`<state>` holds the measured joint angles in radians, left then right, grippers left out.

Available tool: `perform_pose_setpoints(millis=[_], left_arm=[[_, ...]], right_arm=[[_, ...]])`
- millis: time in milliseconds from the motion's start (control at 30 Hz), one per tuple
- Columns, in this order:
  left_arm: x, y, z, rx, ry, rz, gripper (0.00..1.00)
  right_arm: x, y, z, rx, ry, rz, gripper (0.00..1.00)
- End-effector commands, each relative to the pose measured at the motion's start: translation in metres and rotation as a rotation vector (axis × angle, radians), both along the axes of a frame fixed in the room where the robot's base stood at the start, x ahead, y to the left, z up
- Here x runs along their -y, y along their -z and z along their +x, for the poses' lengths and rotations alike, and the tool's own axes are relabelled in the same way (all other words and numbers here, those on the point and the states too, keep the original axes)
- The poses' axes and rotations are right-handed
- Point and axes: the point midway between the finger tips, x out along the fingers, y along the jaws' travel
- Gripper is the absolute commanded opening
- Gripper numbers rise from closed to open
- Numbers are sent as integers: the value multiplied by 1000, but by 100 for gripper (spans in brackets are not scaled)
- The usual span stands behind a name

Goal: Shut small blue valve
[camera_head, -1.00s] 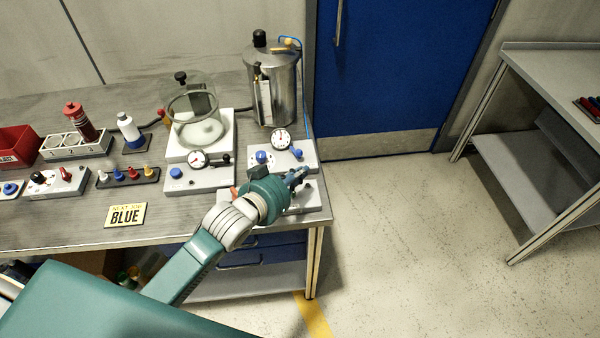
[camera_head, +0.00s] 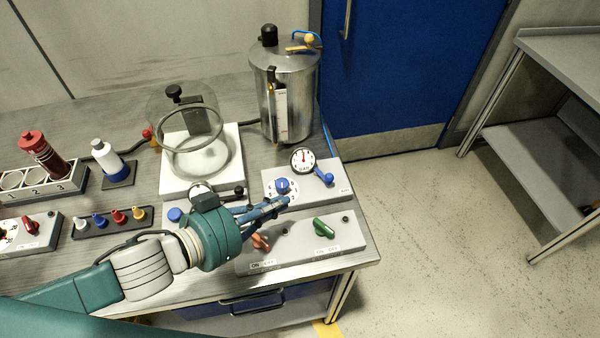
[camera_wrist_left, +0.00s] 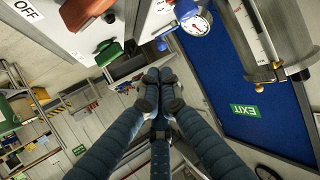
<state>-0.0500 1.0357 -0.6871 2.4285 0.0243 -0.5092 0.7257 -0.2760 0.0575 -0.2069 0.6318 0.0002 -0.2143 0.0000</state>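The small blue valve (camera_head: 324,177) is a blue lever on the right end of a grey panel (camera_head: 338,190), beside a round gauge (camera_head: 302,160). It also shows in the left wrist view (camera_wrist_left: 162,45). A larger blue knob (camera_head: 282,185) on a white dial sits at the panel's left end. My left gripper (camera_head: 281,203) is just in front of this knob, left of and nearer than the small valve. In the left wrist view its fingertips (camera_wrist_left: 158,75) are together with nothing seen between them. The small valve looks apart from them. My right gripper is not in view.
A front panel carries a red lever (camera_head: 261,241) and a green lever (camera_head: 323,228) close to the gripper. Behind stand a steel tank (camera_head: 285,95) and a glass chamber (camera_head: 200,150). Open floor lies right of the bench.

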Motion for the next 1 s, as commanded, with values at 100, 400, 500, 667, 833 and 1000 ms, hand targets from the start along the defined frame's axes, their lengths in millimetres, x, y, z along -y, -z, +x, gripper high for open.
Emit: perform_pose_setpoints(millis=[100, 400, 500, 667, 833, 1000], left_arm=[[0, 0, -2, -2, 3, -1, 0], [2, 0, 1, -1, 1, -1, 0], [7, 2, 9, 1, 0, -2, 0], [26, 11, 30, 2, 1, -4, 0], [50, 26, 56, 1, 2, -2, 0], [68, 39, 78, 1, 2, -1, 0]], right_arm=[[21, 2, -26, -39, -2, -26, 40], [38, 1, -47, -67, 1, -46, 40], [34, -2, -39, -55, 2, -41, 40], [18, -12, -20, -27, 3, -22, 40], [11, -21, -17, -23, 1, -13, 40], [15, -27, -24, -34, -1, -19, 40]])
